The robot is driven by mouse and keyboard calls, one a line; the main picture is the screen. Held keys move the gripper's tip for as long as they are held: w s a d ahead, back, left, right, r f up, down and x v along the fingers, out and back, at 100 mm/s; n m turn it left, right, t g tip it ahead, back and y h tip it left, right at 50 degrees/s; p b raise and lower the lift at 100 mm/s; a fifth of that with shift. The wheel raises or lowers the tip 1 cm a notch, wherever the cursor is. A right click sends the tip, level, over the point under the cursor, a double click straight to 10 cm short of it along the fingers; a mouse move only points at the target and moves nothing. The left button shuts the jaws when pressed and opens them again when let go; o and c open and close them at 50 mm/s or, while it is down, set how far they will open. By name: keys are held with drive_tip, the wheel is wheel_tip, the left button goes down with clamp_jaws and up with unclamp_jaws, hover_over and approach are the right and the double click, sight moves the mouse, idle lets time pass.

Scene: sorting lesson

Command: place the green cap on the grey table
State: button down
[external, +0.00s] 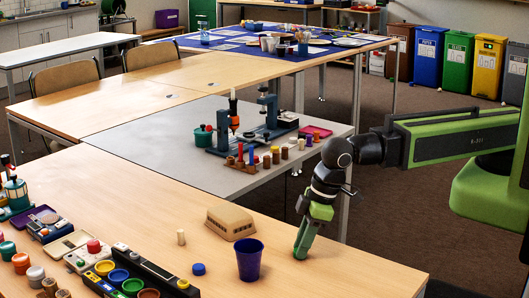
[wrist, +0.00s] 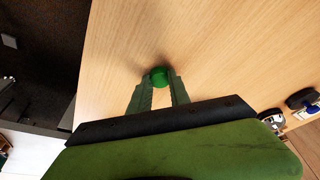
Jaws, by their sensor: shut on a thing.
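The green cap (wrist: 159,75) shows in the wrist view between the tips of my two fingers, over the wooden table. My gripper (wrist: 159,84) is shut on it. In the external view my gripper (external: 301,252) points down at the right part of the near wooden table, and the cap cannot be made out there. Whether the cap touches the wood or is just above it I cannot tell. The grey table (external: 165,152) stands behind the near wooden table, up and left of my gripper.
On the near table (external: 330,272) are a purple cup (external: 250,260), a blue cap (external: 199,269), a tan ridged box (external: 230,222) and a small peg (external: 181,237). A blue stand (external: 222,140) and coloured pegs occupy the grey table's right part; its left part is bare.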

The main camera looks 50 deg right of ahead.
wheel_tip(320, 180, up, 11)
drive_tip(key=p, duration=1)
drive_tip(key=shift+p, duration=0.4)
drive_tip(key=shift+f, duration=0.1)
